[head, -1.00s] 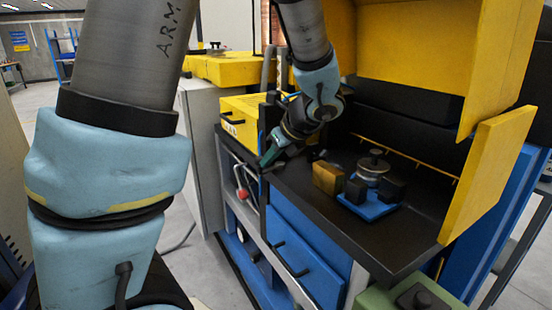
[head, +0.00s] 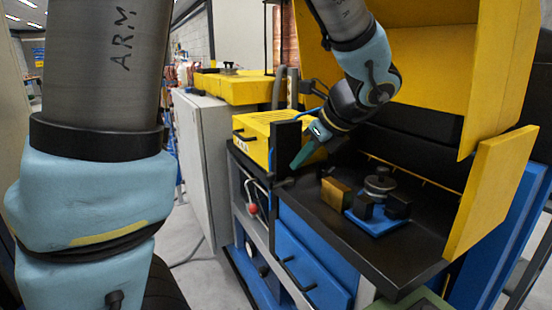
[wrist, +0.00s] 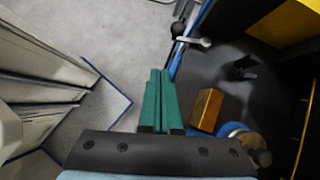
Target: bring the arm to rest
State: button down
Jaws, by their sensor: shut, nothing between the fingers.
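My gripper (head: 303,157) shows in the head view above the left end of the black worktop (head: 335,215), with its green fingers pointing down. In the wrist view my gripper (wrist: 160,75) has its two long green fingers side by side, shut and empty. The fingers appear apart from the things on the worktop. My arm comes down from the top of the head view, bent at a light blue joint.
A brass-coloured block (head: 334,192) and a blue fixture (head: 376,222) with a round metal part (head: 380,182) stand on the worktop. A yellow hood (head: 410,60) hangs over it. A yellow box (head: 265,133) and grey cabinet (head: 200,150) stand left. Blue drawer (head: 312,255) below.

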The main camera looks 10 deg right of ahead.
jog(key=s+a+f+n+g+h, duration=0.1)
jog(key=a+f+n, duration=0.4)
jog(key=a+n, duration=0.5)
jog(key=s+a+f+n+g+h, duration=0.2)
jog(key=a+f+n, duration=0.4)
jog(key=a+n, duration=0.5)
jog(key=n+g+h, duration=0.1)
jog(key=n, duration=0.5)
jog(key=shift+f+n+g, duration=0.25)
jog(key=shift+n+g, duration=0.05)
jog(key=shift+g, duration=0.1)
